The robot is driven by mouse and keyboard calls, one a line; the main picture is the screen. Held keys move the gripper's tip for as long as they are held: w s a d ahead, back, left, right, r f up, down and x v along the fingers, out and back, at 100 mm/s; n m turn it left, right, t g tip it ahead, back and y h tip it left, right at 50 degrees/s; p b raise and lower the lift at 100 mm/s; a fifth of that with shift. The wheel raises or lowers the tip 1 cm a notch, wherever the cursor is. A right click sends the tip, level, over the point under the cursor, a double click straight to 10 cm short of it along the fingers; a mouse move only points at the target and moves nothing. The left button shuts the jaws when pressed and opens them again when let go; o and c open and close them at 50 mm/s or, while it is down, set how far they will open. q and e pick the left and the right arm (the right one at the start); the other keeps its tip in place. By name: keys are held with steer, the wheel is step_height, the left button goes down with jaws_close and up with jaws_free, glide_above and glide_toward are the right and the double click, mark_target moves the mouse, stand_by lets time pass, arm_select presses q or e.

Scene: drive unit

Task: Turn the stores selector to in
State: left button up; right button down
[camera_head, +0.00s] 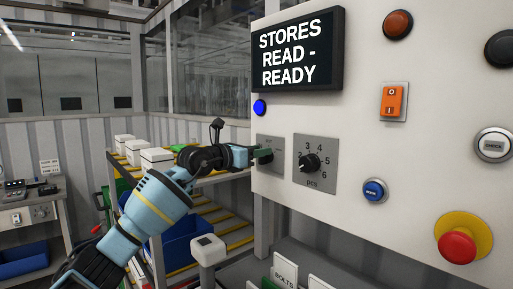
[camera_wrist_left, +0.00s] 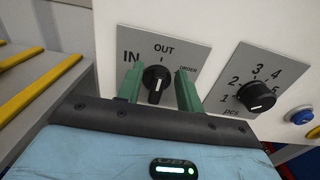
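The stores selector is a black knob (camera_wrist_left: 156,78) on a grey plate marked IN at left, OUT at top and ORDER at right in the left wrist view. My left gripper (camera_wrist_left: 160,75) is open, with one green finger on each side of the knob and a gap visible on both sides. In the head view, my left gripper (camera_head: 262,153) reaches the selector plate (camera_head: 270,142) and partly hides the knob. My right gripper is in neither view.
The pcs knob (camera_head: 309,162) is close to the right of the selector. The display (camera_head: 297,50) above reads STORES READ - READY. A blue lamp (camera_head: 260,107), an orange rocker switch (camera_head: 394,101) and a red emergency button (camera_head: 457,247) are on the same panel. A shelf rack with white boxes (camera_head: 157,160) stands behind my left arm.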

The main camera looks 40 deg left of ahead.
arm_select(q)
steer(key=shift+w, duration=0.2)
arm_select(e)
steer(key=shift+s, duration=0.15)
